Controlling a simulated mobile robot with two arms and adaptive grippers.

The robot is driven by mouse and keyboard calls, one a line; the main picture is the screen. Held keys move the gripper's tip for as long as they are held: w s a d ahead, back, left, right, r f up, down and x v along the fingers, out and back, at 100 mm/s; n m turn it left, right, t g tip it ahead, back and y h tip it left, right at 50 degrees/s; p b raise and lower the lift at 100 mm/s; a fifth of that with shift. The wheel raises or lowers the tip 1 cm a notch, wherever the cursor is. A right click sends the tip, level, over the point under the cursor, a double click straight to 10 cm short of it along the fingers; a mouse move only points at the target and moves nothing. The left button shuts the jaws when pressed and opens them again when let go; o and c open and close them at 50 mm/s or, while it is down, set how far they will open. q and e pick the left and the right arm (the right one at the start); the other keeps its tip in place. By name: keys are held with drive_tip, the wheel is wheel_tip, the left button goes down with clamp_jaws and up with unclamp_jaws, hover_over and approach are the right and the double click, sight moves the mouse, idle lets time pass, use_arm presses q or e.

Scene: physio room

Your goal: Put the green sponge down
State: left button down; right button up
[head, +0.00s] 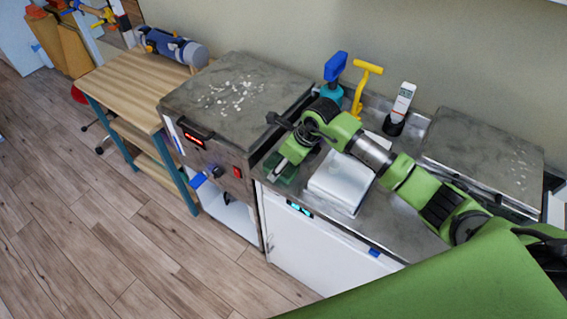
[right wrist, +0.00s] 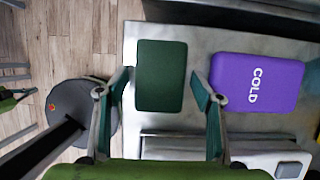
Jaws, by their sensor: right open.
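The green sponge (right wrist: 161,75) is a dark green rectangular block in the right wrist view. It appears to lie flat on the grey metal counter (right wrist: 210,122). My right gripper (right wrist: 160,92) is open, with one finger on each side of the sponge and a visible gap on both sides. In the head view my right gripper (head: 286,160) is low over the front left part of the counter, and the sponge is hard to tell from the green fingers there.
A purple pack marked COLD (right wrist: 257,83) lies right of the sponge. A blue-topped bottle (head: 334,72), a yellow-handled item (head: 365,85) and a white device (head: 401,104) stand at the back. A grey-topped heater unit (head: 235,100) adjoins on the left.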

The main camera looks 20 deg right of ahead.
drive_tip(key=shift+r, duration=0.3)
drive_tip(key=b+v, duration=0.2)
drive_tip(key=v, duration=0.9)
drive_tip(key=shift+s+r, duration=0.25)
drive_tip(key=shift+r, duration=0.05)
